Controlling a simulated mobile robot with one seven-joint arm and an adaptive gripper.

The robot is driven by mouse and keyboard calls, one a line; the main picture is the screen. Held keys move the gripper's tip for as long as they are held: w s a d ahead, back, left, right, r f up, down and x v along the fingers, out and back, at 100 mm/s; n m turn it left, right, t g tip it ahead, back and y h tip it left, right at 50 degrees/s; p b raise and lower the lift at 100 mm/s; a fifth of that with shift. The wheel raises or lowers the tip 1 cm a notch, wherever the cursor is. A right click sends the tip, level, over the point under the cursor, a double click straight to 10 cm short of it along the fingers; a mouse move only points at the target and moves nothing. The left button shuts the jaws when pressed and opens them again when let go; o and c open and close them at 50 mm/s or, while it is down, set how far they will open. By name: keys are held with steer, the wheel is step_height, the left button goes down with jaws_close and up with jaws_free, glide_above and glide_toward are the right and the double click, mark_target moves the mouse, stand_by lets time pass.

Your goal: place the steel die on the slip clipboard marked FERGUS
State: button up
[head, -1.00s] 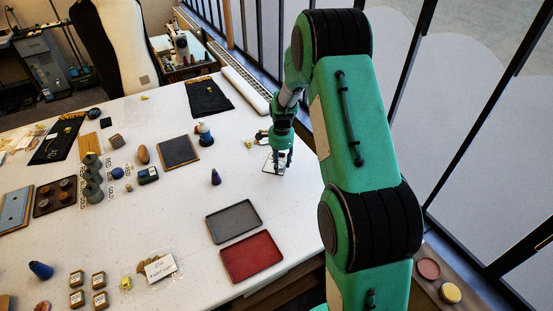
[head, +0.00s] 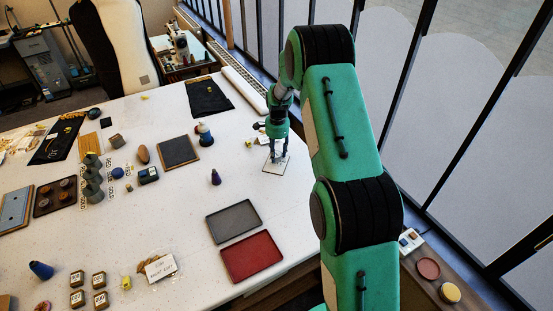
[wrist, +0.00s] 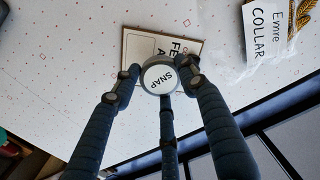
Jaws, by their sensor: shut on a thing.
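My gripper (head: 278,156) is over a pale clipboard (head: 272,169) near the table's right edge. In the wrist view its fingers (wrist: 159,78) are shut on a round grey die (wrist: 146,87) with a white face marked SNAP, which I take as the steel die. The clipboard (wrist: 133,43) lies behind the die in that view, with a thin brown edge. Only the letters "FE" and an "A" below show; the die and fingers hide the rest. I cannot tell whether the die touches the clipboard or hangs just above it.
A card reading Emre COLLAR (wrist: 264,32) lies beside gold braid near the clipboard. The table edge and window are close on the right.

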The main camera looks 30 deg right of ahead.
mark_target(277, 154)
steer(key=shift+f, duration=1.7)
steer(key=shift+f, duration=0.15)
steer(key=o, duration=1.4)
steer(key=r, duration=1.2)
steer(key=shift+s, duration=0.25)
steer(key=shift+r, duration=0.1)
steer(key=shift+r, duration=0.1)
